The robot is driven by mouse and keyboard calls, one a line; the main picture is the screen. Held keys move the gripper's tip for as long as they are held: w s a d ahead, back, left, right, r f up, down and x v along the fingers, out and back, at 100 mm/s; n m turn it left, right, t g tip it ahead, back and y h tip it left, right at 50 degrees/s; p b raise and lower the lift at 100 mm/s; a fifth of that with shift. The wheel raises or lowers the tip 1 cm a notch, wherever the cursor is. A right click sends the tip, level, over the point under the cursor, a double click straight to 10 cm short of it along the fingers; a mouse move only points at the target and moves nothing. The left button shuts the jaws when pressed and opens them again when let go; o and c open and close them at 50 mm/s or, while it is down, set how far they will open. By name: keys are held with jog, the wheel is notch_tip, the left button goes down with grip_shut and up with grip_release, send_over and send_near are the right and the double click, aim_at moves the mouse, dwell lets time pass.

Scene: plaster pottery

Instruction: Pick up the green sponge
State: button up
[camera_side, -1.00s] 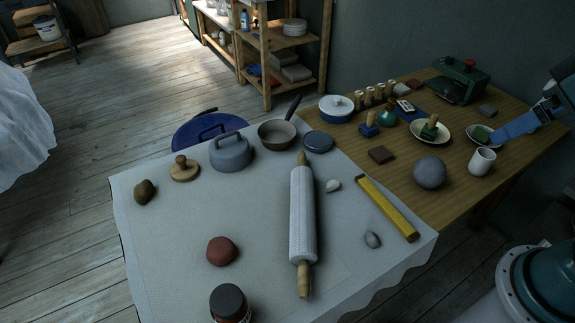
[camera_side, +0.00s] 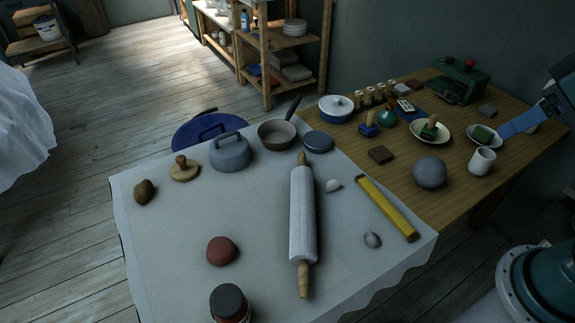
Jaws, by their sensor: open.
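A small dark green block that looks like the green sponge (camera_side: 483,133) lies in a shallow pale dish (camera_side: 471,138) on the right of the wooden table. My blue gripper (camera_side: 503,132) reaches in from the right edge, with its tip just right of the sponge, by the dish's right rim. The jaws are open and hold nothing that I can see. The gap between the fingers is too small to make out, and the gripper hides part of the dish's right side.
A white cup (camera_side: 482,161) stands just in front of the dish. A cream plate (camera_side: 417,136) with a wooden-handled green item is to the left, and a grey ball (camera_side: 430,172) is nearer. A green machine (camera_side: 462,84) stands behind. A brown block (camera_side: 381,154) lies further left.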

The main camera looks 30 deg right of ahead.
jog(key=w+d+r+m+g+h, duration=0.15)
jog(key=w+d+m, duration=0.35)
jog(key=w+d, duration=0.55)
jog(key=m+g+h, duration=0.3)
jog(key=m+g, duration=0.2)
jog(key=m, duration=0.8)
send_over(484, 129)
jog(key=a, duration=0.6)
notch_tip(484, 129, down, 25)
jog(key=shift+t, duration=0.25)
jog(key=shift+d+x, duration=0.15)
jog(key=shift+x, duration=2.05)
jog(key=shift+d+x, duration=0.2)
jog(key=shift+x, duration=1.95)
jog(key=shift+x, duration=2.5)
jog(key=shift+w, duration=0.1)
